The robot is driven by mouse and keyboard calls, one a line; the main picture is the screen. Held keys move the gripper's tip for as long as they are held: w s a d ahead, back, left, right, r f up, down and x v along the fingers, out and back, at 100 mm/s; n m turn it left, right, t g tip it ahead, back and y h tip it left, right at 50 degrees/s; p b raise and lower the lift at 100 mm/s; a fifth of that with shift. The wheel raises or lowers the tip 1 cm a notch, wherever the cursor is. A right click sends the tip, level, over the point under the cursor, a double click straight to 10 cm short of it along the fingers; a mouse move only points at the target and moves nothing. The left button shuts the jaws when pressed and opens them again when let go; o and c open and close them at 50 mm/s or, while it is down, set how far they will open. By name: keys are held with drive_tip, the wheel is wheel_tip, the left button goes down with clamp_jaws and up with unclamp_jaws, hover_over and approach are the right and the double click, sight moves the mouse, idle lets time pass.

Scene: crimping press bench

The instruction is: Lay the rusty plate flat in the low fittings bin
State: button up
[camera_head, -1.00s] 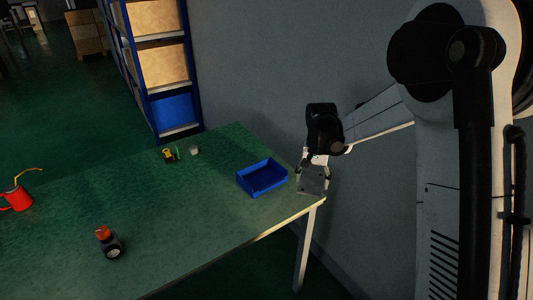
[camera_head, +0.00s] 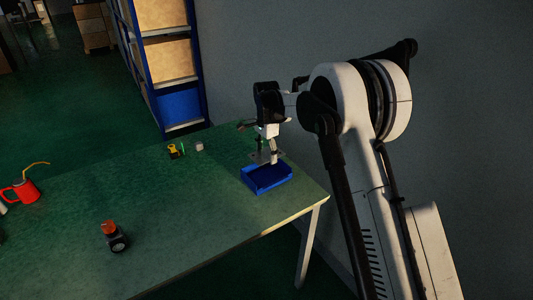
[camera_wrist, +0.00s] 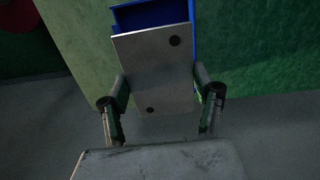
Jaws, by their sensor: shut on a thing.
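The plate (camera_wrist: 152,70) is a grey rectangle with two dark holes, held between my gripper's fingers in the wrist view. My gripper (camera_head: 270,157) is shut on it and hangs over the back of the blue bin in the head view. The plate (camera_head: 262,157) shows only in small part there. The low blue bin (camera_head: 268,186) stands on the bench near its right end and looks empty. In the wrist view the bin (camera_wrist: 194,28) lies beyond the plate, which hides much of it. I cannot tell whether plate and bin touch.
The green bench (camera_head: 190,210) is mostly clear. A yellow tape measure (camera_head: 174,151) and a small grey item (camera_head: 199,146) lie behind the bin to the left. A red oil can (camera_head: 24,191) and an orange-topped dark object (camera_head: 114,237) are farther left.

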sight(266, 154)
drive_tip(key=shift+f, duration=0.1)
drive_tip(key=shift+f+b, duration=1.8)
drive_tip(key=shift+f, duration=0.6)
drive_tip(key=o, duration=1.7)
drive_tip(key=shift+c, duration=0.2)
drive_tip(key=shift+r+p, duration=1.95)
drive_tip(key=shift+r, duration=3.1)
